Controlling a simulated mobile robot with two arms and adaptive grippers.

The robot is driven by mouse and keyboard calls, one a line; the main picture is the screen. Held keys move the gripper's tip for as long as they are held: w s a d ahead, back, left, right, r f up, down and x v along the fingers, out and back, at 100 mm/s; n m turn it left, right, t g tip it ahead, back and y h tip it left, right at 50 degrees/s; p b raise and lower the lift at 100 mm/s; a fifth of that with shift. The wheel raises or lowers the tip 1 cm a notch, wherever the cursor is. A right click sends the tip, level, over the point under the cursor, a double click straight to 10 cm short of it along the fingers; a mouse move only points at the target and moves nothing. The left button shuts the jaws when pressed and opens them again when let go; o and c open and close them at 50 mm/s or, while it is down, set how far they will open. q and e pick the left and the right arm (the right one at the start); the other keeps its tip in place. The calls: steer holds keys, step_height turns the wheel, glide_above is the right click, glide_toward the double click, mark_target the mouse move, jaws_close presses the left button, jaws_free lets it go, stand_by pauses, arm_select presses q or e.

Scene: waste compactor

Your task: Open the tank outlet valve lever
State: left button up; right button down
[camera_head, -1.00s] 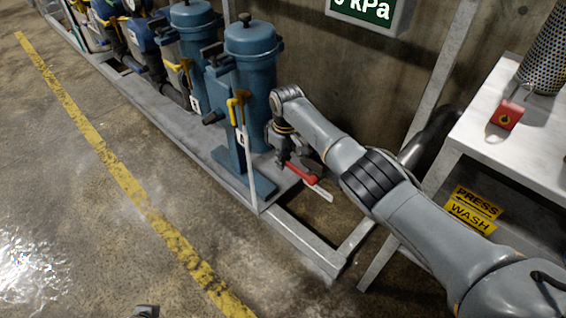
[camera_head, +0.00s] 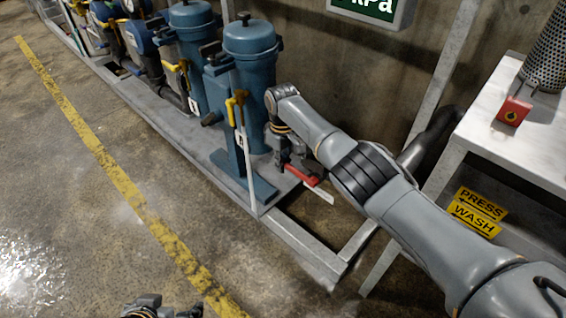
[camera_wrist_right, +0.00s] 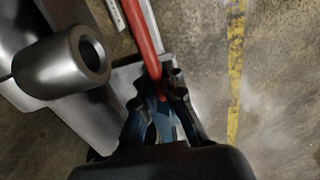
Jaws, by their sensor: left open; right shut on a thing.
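The red valve lever (camera_head: 304,175) sticks out low beside the blue filter housings, near the end of the metal skid. My right gripper (camera_head: 287,163) reaches down to it and is shut on it. In the right wrist view the red lever (camera_wrist_right: 143,38) runs up from between the fingertips (camera_wrist_right: 163,92). The fingers and wrist hide the lever's inner end and most of the valve body. My left gripper (camera_head: 160,309) is open and empty, partly in view at the bottom edge over the floor.
A grey open pipe end (camera_wrist_right: 93,56) lies close left of the right gripper in the wrist view. Blue housings (camera_head: 250,60) and yellow-handled valves (camera_head: 237,100) stand along the skid. A white table (camera_head: 510,140) stands at right. The floor at left is clear.

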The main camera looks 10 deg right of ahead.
steer(key=c, duration=1.4)
jaws_free()
steer(key=shift+f, duration=0.2)
steer(key=shift+r, duration=0.15)
steer(key=shift+r, duration=0.3)
step_height(320, 180, up, 11)
steer(key=shift+a+r, duration=0.1)
